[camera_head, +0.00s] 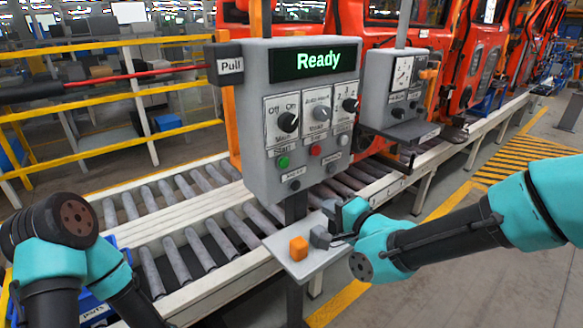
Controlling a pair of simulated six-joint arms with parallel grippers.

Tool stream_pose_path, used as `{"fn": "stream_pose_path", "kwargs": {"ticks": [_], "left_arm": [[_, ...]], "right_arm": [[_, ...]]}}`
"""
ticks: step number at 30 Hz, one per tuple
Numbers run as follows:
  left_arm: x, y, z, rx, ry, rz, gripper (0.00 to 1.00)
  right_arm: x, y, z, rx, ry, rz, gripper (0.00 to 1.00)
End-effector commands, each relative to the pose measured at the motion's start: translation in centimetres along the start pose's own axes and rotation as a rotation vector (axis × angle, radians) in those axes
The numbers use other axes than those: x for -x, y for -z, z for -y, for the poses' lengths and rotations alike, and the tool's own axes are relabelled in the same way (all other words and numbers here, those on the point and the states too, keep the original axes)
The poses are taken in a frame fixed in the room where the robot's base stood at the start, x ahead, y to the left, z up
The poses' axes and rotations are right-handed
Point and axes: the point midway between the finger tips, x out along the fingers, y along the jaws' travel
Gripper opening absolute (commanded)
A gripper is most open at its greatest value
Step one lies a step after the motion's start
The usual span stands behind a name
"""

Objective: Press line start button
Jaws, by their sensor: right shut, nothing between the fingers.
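The grey control box (300,110) stands in the middle of the head view, its lit display (313,61) reading "Ready". The green button (283,162) sits at the lower left of its panel, under a label that looks like "Start". My right gripper (324,233) is shut and empty, low in front of the box and over the small shelf (297,266). It is below and to the right of the green button, clearly apart from it. My left arm comes in at the lower left; its gripper is out of view.
A red button (316,150) and a grey button (342,140) share the panel with dark knobs (288,122). An orange block (298,248) sits on the shelf beside my right gripper. A roller conveyor (175,260) runs behind. A second box (400,90) stands to the right.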

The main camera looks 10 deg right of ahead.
Motion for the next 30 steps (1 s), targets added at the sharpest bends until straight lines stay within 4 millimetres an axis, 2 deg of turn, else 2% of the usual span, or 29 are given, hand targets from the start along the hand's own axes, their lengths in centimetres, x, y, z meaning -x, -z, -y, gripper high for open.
{"fn": "stream_pose_path", "kwargs": {"ticks": [1, 3, 8, 22, 26, 30], "left_arm": [[0.0, 0.0, 0.0, 0.0, 0.0, 0.0, 0.43], [0.0, 0.0, 0.0, 0.0, 0.0, 0.0, 0.43], [0.0, 0.0, 0.0, 0.0, 0.0, 0.0, 0.43], [0.0, 0.0, 0.0, 0.0, 0.0, 0.0, 0.43], [0.0, 0.0, 0.0, 0.0, 0.0, 0.0, 0.43], [0.0, 0.0, 0.0, 0.0, 0.0, 0.0, 0.43]], "right_arm": [[0.5, -0.3, 1.7, -0.017, 0.041, 0.005, 0.0], [1.0, -0.7, 3.4, -0.043, 0.084, 0.012, 0.0], [1.7, -1.1, 5.4, -0.079, 0.136, 0.023, 0.0], [1.6, -1.1, 5.6, -0.084, 0.141, 0.025, 0.0], [0.7, -1.1, 5.7, -0.083, 0.141, 0.025, 0.0], [-0.9, -1.2, 5.9, -0.083, 0.14, 0.026, 0.0]]}}
